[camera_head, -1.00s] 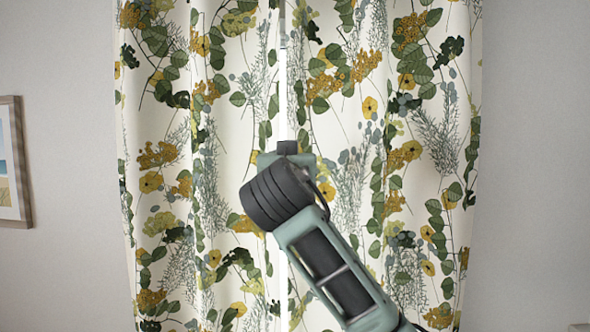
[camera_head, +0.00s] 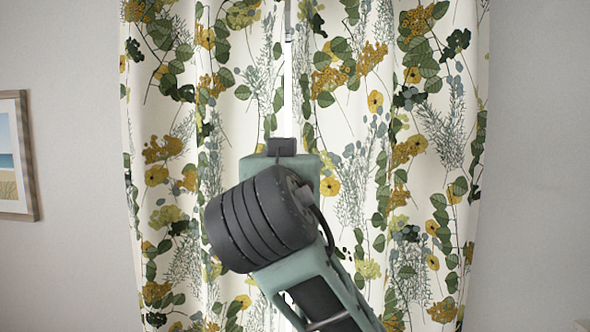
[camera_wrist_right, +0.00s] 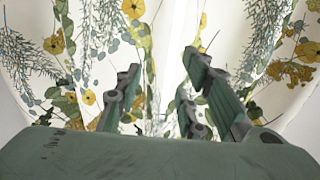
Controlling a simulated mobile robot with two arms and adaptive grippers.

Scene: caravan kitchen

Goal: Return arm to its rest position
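My right gripper (camera_wrist_right: 159,88) shows in the right wrist view. Its dark green and grey fingers stand apart with nothing between them, and the patterned curtain is seen through the gap. In the head view my right arm reaches up from the lower right, with a dark ribbed joint and green-grey links in front of the curtain. The fingers cannot be made out in the head view. My left gripper and left arm are in neither view.
A floral curtain (camera_head: 400,110) with a narrow bright gap at its middle hangs ahead. A framed beach picture (camera_head: 30,150) is on the wall at the left. Plain grey wall is at both sides. No objects show around the right fingers.

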